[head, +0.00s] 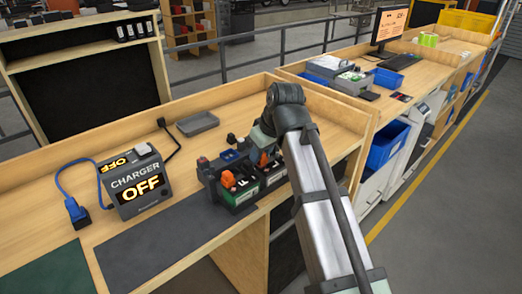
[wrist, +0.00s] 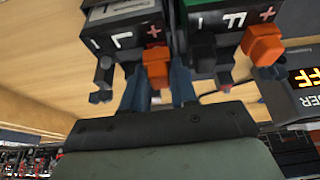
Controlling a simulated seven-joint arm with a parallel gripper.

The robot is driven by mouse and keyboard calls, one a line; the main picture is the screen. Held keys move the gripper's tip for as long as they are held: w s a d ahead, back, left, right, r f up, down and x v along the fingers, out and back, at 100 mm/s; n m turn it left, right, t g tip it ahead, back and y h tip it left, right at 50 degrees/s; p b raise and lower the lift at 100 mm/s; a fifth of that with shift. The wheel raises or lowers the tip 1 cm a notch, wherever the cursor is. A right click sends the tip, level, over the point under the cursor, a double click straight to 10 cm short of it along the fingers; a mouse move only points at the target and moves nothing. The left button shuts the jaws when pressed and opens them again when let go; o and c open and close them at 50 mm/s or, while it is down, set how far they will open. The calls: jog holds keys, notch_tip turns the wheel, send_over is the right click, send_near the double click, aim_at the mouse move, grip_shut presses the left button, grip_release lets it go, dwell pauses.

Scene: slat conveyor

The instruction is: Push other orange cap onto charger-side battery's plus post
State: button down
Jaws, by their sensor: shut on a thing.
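Two dark batteries stand side by side on the bench. The charger-side battery (head: 236,198) has a green face; in the wrist view it (wrist: 205,22) is at the right, with an orange cap (wrist: 263,45) at its plus corner. The other battery (head: 274,180) is at the left in the wrist view (wrist: 120,30). My gripper (wrist: 158,85) is shut on a second orange cap (wrist: 156,62), in front of this other battery's red plus mark. I cannot tell whether this cap touches a post. In the head view my gripper (head: 264,152) partly hides the batteries.
The charger (head: 140,185) reads OFF and stands left of the batteries, with a blue cable and plug (head: 75,211) beside it. A grey tray (head: 197,123) lies behind. A dark mat (head: 170,245) lies clear in front. Dark posts or clamps (wrist: 101,80) stick out near the jaws.

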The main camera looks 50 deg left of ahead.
jog(key=shift+f, duration=0.55)
jog(key=c, duration=0.8)
grip_release()
jog(key=v, duration=1.4)
jog(key=shift+f, duration=0.15)
